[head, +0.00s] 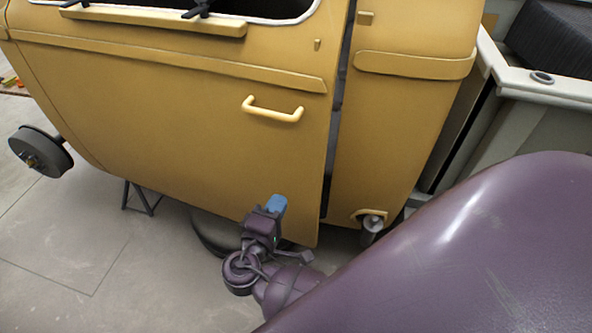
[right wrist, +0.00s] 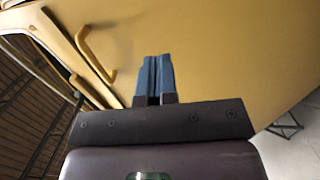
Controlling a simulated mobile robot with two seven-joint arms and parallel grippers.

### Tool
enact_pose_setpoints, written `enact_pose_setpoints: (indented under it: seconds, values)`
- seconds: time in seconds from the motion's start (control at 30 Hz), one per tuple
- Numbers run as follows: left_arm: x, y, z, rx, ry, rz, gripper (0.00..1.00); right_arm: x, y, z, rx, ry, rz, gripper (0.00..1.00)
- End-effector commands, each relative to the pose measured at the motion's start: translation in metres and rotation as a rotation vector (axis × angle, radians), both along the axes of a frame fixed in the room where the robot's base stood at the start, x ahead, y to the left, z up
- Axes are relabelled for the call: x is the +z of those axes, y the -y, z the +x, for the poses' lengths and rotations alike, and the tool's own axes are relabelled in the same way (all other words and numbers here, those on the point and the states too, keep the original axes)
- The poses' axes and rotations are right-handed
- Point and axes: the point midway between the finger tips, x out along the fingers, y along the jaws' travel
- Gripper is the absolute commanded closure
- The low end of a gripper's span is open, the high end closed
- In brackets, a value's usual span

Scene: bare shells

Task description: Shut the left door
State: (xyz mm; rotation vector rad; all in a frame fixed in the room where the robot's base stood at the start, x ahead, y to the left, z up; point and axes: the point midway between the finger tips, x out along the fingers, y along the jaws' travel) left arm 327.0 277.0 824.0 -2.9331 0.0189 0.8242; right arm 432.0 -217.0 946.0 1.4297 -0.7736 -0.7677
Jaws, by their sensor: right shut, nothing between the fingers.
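The left door (head: 190,110) is a yellow panel on a yellow vehicle shell, with a pale yellow handle (head: 272,110). A dark gap runs along the door's right edge, so it stands a little ajar. My right gripper (head: 278,203) is shut and empty, its blue fingertips in front of the door's lower part, below the handle. In the right wrist view the shut fingers (right wrist: 154,75) point at the door's surface (right wrist: 225,50), with the handle (right wrist: 90,55) to their left. I cannot tell whether the fingertips touch the door. My left gripper is not in view.
The yellow rear body panel (head: 400,110) stands right of the gap. A wheel hub (head: 40,150) sticks out at the far left. A pale shell (head: 545,88) stands at the upper right. Grey floor (head: 75,250) is clear at the lower left.

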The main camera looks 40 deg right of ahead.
Motion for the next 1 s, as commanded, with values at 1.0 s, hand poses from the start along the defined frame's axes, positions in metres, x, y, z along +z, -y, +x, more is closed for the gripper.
enact_pose_setpoints:
  seconds: [1.0]
  values:
    - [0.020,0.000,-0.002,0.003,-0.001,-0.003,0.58,0.000,0.114,0.075,0.000,-0.004,-0.001,1.00]
